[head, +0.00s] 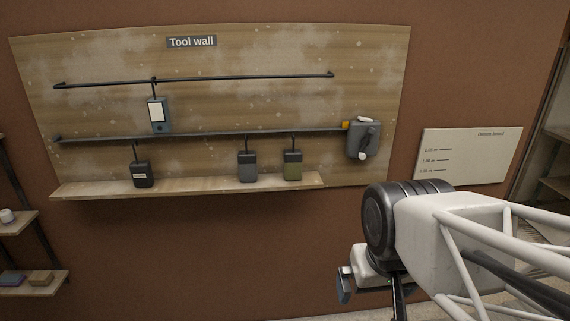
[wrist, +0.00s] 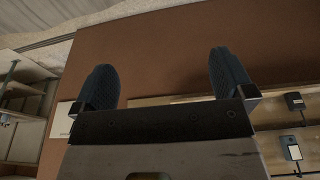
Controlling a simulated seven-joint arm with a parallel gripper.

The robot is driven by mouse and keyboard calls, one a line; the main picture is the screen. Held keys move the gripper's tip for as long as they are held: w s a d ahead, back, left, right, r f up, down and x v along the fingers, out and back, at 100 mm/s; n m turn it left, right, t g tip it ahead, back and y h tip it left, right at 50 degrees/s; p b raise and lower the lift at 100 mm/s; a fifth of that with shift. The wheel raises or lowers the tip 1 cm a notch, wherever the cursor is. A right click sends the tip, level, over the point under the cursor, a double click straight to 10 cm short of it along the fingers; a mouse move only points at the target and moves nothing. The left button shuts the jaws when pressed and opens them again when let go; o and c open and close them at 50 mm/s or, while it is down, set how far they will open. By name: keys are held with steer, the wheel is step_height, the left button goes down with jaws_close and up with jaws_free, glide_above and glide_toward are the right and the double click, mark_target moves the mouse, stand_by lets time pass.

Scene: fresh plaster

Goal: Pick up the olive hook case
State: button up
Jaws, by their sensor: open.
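The olive hook case (head: 292,171) hangs by a dark hook from the lower rail (head: 215,134) in the head view. It has a dark top and an olive front, and hangs just above the shelf ledge. A grey hook case (head: 248,171) hangs close on its left. My gripper (head: 370,290) is below and to the right of the olive case, well apart from it. In the wrist view my gripper (wrist: 165,80) is open and empty, its two dark fingers wide apart.
A black labelled case (head: 141,174) hangs further left, and a blue-grey device (head: 158,116) hangs from the upper rail (head: 200,80). A grey box (head: 363,139) is mounted right of the olive case. The wooden ledge (head: 190,187) runs beneath. The wall below is clear.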

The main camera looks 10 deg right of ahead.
mark_target(293, 169)
steer(key=w+a+t, duration=0.3)
steer(key=w+t, duration=0.2)
steer(key=w, duration=2.3)
steer(key=w+a+f+t, duration=0.1)
steer(key=w+f+t, duration=0.1)
steer(key=w, duration=0.7)
steer(key=w+f+t, duration=0.2)
steer(key=w+f, duration=0.1)
steer(key=w, duration=0.6)
steer(key=w+a+f+t, duration=0.1)
steer(key=w+f+t, duration=0.1)
steer(key=w, duration=0.7)
steer(key=shift+w+a+f, duration=0.2)
steer(key=shift+a+f, duration=0.1)
steer(key=shift+f, duration=0.3)
steer(key=shift+x, duration=1.3)
steer(key=shift+x, duration=2.55)
